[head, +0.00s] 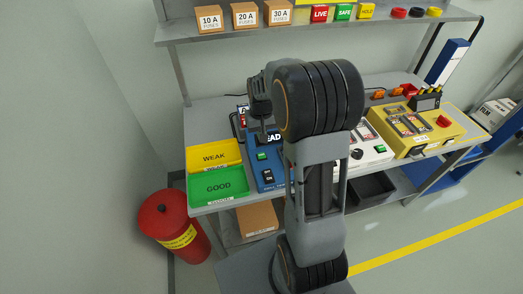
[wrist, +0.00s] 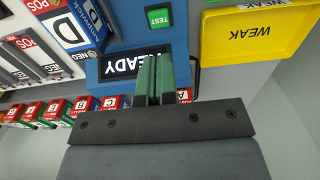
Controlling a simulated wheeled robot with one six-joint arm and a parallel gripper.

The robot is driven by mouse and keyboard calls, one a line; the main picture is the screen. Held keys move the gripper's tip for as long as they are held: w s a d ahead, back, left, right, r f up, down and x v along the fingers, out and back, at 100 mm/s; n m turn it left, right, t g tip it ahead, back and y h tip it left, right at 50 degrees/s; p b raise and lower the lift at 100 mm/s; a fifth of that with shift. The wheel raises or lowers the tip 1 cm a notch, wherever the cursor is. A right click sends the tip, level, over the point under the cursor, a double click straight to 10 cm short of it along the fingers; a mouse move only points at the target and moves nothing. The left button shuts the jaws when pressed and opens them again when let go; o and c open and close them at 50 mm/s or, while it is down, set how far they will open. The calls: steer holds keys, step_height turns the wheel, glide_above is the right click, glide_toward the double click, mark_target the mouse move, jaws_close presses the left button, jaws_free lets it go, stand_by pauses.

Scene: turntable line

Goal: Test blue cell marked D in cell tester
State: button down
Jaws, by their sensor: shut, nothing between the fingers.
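The blue cell marked D (wrist: 72,32) lies at the upper left of the wrist view, with a white letter label, a red POS end and a NEG end. It is left of the blue tester (wrist: 120,72); I cannot tell whether it touches it. The tester has a READY display (wrist: 137,63) and a green TEST button (wrist: 158,17). My gripper (wrist: 160,62) is shut and empty, its green fingers in front of the display. In the head view my gripper (head: 262,108) is above the tester (head: 267,178). The cell is not seen there.
A yellow WEAK tray (head: 215,145) and green GOOD tray (head: 217,187) stand left of the tester. A yellow machine (head: 440,131) is at the right. A shelf (head: 345,25) hangs above; a red bin (head: 165,215) stands on the floor.

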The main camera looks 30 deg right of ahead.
mark_target(261, 156)
step_height(261, 156, down, 9)
steer(key=shift+f+p, duration=0.15)
steer(key=shift+p, duration=0.35)
step_height(261, 156, down, 2)
steer(key=shift+s+b, duration=0.1)
steer(key=shift+b, duration=0.9)
steer(key=shift+s+a, duration=0.1)
steer(key=shift+s, duration=0.05)
steer(key=shift+f, duration=0.1)
step_height(261, 156, up, 15)
steer(key=p, duration=0.2)
steer(key=shift+w, duration=0.25)
steer(key=shift+f, duration=0.1)
